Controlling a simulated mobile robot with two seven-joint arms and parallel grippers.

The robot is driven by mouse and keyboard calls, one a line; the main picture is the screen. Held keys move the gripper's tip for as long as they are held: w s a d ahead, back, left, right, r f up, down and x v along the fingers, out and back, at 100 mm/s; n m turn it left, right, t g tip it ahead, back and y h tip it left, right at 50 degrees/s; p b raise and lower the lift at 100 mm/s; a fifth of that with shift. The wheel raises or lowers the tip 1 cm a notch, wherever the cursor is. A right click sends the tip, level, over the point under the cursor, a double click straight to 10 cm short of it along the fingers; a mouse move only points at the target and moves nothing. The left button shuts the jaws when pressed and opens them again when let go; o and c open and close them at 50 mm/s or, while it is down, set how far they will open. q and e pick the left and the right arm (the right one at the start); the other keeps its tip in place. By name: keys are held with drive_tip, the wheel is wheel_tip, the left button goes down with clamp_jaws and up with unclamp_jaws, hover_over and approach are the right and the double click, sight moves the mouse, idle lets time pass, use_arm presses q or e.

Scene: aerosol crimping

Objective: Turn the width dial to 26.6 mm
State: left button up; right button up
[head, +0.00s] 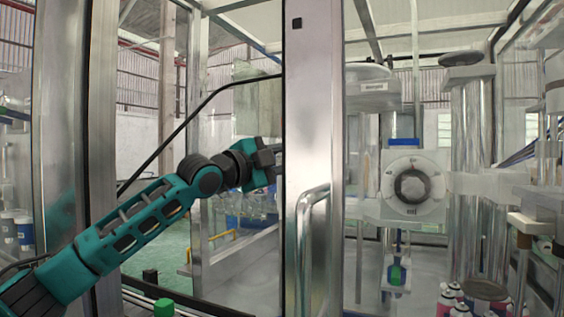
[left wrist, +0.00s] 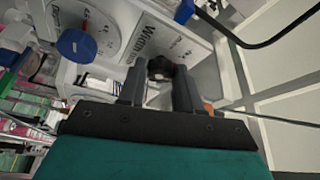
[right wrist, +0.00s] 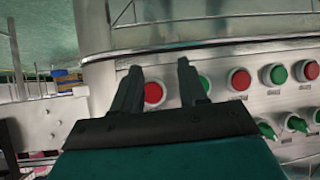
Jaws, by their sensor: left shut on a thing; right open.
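In the left wrist view a panel labelled "Width" (left wrist: 146,38) carries a small black knob (left wrist: 160,66). My left gripper (left wrist: 159,78) has its two fingers on either side of this knob and is shut on it. In the head view my left arm reaches in from the left, and its gripper end (head: 264,162) is partly hidden behind the metal door post. The dial's scale reading is too small to make out. My right gripper (right wrist: 158,68) is open and empty in the right wrist view, in front of a button panel.
A blue knob (left wrist: 76,45) on a round marked plate sits beside the width panel. Red buttons (right wrist: 154,93) and green buttons (right wrist: 274,74) line the panel by my right gripper. The metal door post (head: 312,120) and its handle (head: 305,240) stand right of my left arm.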

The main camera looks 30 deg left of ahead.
use_arm(q)
drive_tip(key=shift+d+f+n+t+y+b, duration=0.15)
drive_tip(key=shift+n+t+y+b, duration=0.9)
drive_tip(key=shift+n, duration=2.5)
drive_tip(key=shift+d+f+n+t+y+b, duration=0.1)
drive_tip(key=shift+d+n+t+y+b, duration=0.15)
drive_tip(key=shift+n+y, duration=2.5)
drive_tip(key=shift+d+f+n+t+y+b, duration=0.1)
drive_tip(key=shift+n+t+y+b, duration=0.5)
drive_tip(key=shift+n, duration=3.8)
drive_tip(key=shift+r+n, duration=0.1)
drive_tip(key=shift+n, duration=0.3)
drive_tip(key=o, duration=1)
drive_tip(key=shift+o, duration=0.2)
drive_tip(key=b+v, duration=0.2)
drive_tip(key=v, duration=1.1)
